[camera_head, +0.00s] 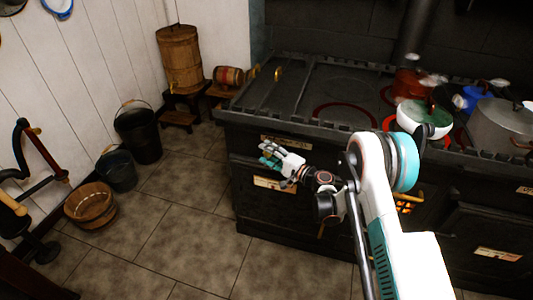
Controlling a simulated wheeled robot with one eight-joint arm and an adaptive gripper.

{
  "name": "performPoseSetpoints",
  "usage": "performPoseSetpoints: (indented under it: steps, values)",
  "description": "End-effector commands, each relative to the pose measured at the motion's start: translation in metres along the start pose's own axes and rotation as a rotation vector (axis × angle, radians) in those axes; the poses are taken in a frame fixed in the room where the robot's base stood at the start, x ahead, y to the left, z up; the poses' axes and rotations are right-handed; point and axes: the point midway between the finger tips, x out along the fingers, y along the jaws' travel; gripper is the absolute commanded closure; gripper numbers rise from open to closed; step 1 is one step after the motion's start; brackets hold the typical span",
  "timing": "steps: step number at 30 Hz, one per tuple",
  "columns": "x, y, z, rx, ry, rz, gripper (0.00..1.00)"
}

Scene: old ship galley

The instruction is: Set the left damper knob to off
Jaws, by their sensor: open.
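The black stove (255,212) fills the middle and right of the head view. Pale label plates sit on its front, an upper one (284,142) and a lower one (274,184). My gripper (268,154) is open, in front of the stove's left front between these plates, with its fingers pointing left. I see nothing held in it. I cannot make out the left damper knob for sure; my gripper and arm cover part of the front. Whether the fingers touch the stove cannot be told.
Pots crowd the stove's right top, among them a white-and-green pot (424,118) and a large grey pot (497,125). Buckets (138,134) and a wooden tub (90,206) stand by the left wall. The tiled floor (180,225) left of the stove is clear.

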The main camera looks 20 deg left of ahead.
Motion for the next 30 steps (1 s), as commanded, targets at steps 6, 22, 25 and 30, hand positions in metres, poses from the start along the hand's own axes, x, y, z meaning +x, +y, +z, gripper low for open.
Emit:
performPoseSetpoints:
  steps: [6,22,25,30]
  values:
    - [-0.040,0.000,-0.001,0.000,0.004,0.000,0.52]
    - [-0.111,0.000,0.001,0.000,-0.001,0.000,0.52]
    - [-0.112,0.000,0.001,0.000,-0.002,0.000,0.52]
    - [-0.112,0.000,0.001,0.000,-0.001,0.000,0.52]
